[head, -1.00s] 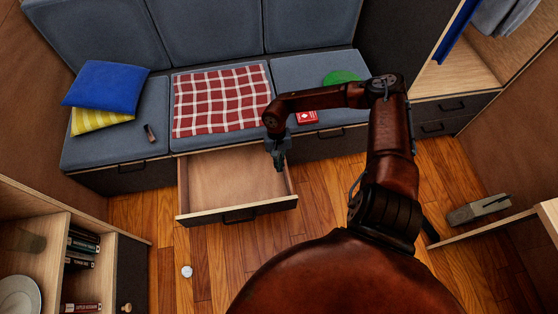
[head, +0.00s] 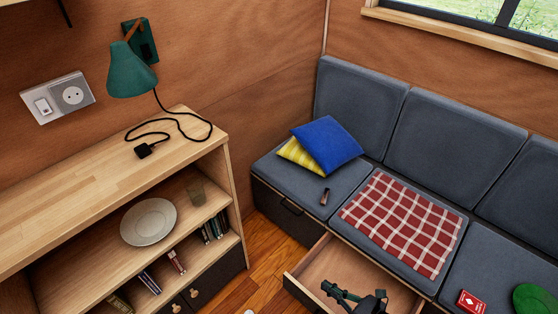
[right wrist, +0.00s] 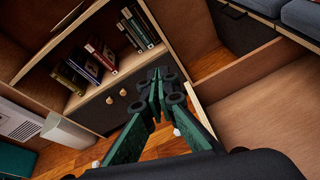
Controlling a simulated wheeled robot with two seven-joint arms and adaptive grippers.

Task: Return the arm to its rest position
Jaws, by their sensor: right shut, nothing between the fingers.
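My right gripper (head: 338,292) shows at the bottom edge of the head view, over the open, empty-looking drawer (head: 352,262) under the bench. In the right wrist view its two dark green fingers (right wrist: 158,80) meet at the tips with nothing between them. The wooden drawer wall (right wrist: 245,75) is just right of the fingers there. Most of my right arm is outside the head view. My left gripper is not in view.
The bench holds a red checked cloth (head: 405,222), pillows (head: 328,145), a red box (head: 470,302) and a green round thing (head: 538,298). A shelf unit (head: 110,185) with a plate (head: 148,222) and books (right wrist: 100,55) stands at the left. Some floor (head: 262,262) is clear between.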

